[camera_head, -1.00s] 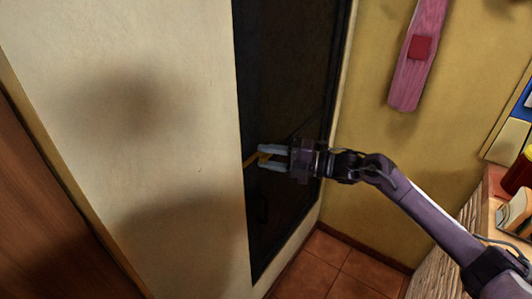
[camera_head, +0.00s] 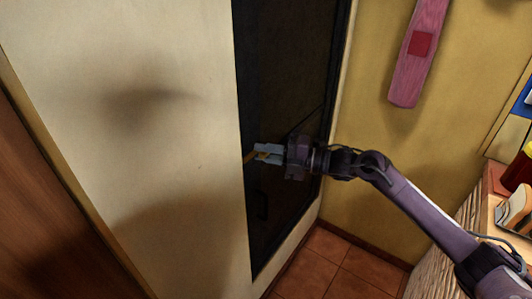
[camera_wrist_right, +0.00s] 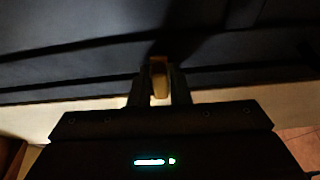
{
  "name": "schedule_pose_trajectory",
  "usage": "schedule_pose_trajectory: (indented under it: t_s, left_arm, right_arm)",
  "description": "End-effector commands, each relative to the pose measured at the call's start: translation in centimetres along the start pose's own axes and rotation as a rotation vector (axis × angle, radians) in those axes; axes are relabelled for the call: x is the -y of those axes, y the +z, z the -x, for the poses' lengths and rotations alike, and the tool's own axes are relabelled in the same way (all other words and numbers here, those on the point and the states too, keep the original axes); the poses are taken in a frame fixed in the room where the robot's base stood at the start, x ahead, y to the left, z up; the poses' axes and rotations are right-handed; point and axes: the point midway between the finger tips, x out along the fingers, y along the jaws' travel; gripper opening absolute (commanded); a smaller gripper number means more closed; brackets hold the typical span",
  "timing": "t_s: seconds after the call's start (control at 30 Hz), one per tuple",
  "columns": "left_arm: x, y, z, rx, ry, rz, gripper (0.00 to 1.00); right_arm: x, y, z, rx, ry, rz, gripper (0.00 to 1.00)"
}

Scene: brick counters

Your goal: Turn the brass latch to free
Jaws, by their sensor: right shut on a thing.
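The brass latch (camera_head: 249,157) shows as a short yellow bar at the left edge of a dark panel (camera_head: 285,85). My right gripper (camera_head: 262,153) is at the latch, with its light grey fingers close together around it. In the right wrist view the latch (camera_wrist_right: 158,80) stands between the two dark fingers, so the right gripper is shut on it. The fingers hide part of the latch. My left gripper is not in view.
A cream wall (camera_head: 170,60) lies left of the dark panel, and a yellow wall (camera_head: 375,190) lies right of it. A pink board (camera_head: 416,65) hangs on the yellow wall. A counter with several items stands at the right edge. Terracotta tiles (camera_head: 335,262) cover the floor.

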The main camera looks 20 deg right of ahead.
Motion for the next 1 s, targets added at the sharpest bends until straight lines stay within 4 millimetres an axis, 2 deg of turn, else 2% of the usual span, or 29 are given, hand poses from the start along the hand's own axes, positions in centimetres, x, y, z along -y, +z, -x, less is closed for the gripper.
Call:
schedule_pose_trajectory:
  t_s: [0.27,0.5,1.0]
  left_arm:
    - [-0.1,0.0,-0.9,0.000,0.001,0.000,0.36]
    - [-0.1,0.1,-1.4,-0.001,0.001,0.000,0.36]
    - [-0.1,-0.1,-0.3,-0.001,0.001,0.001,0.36]
  right_arm:
    - [0.3,0.0,0.0,0.001,0.061,-0.144,0.00]
    - [0.2,0.0,0.0,0.001,0.145,-0.348,0.00]
    - [0.0,-0.1,0.0,0.001,0.327,-0.789,0.00]
